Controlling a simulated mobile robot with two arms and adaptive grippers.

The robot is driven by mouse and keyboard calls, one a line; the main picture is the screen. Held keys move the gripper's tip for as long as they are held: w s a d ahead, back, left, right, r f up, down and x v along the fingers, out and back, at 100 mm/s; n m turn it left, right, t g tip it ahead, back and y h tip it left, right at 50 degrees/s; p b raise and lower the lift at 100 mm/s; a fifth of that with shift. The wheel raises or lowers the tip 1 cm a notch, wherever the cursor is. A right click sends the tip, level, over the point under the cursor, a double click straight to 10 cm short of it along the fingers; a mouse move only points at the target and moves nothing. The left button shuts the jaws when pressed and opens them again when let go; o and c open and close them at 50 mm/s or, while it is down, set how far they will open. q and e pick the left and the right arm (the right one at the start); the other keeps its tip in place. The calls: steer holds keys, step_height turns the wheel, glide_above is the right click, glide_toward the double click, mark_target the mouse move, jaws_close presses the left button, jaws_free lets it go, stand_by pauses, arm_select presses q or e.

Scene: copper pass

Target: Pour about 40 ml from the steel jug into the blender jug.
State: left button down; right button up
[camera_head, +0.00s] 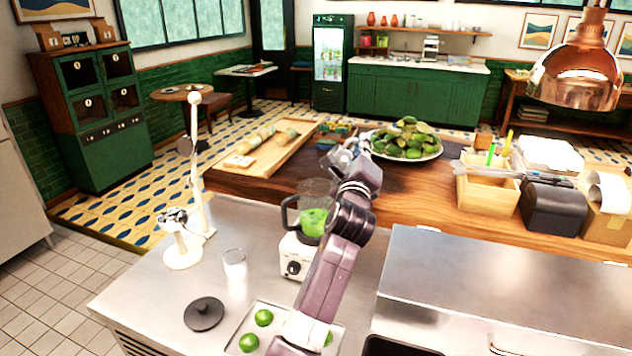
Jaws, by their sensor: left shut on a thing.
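The blender jug (312,220) is clear, holds something green and stands upright on a white blender base (295,257). Its dark handle points left, and my arm hides part of its right side. My left gripper (345,161) is beyond and above the blender jug, near the wooden counter's edge. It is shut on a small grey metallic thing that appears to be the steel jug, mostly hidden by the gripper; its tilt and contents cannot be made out. No stream of liquid shows. My right gripper is not in view.
An empty glass (234,263), a dark round lid (204,314) and a tray (246,326) with limes are near the blender. A white stand (196,190) rises at left. A lime platter (370,138) and wooden box (485,193) stand behind. A copper lamp (575,75) hangs at right.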

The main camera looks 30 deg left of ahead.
arm_select(q)
steer(key=shift+d+r+m+p, duration=0.1)
steer(key=shift+r+m+p, duration=0.3)
steer(key=shift+m+p, duration=1.1)
steer(key=shift+w+d+f+h+p, duration=0.1)
steer(key=shift+d+h+p, duration=0.15)
steer(key=shift+p, duration=0.65)
steer(key=shift+f+m, duration=0.2)
steer(key=shift+m, duration=0.1)
steer(key=shift+w+d+p, duration=0.1)
steer(key=shift+p, duration=0.2)
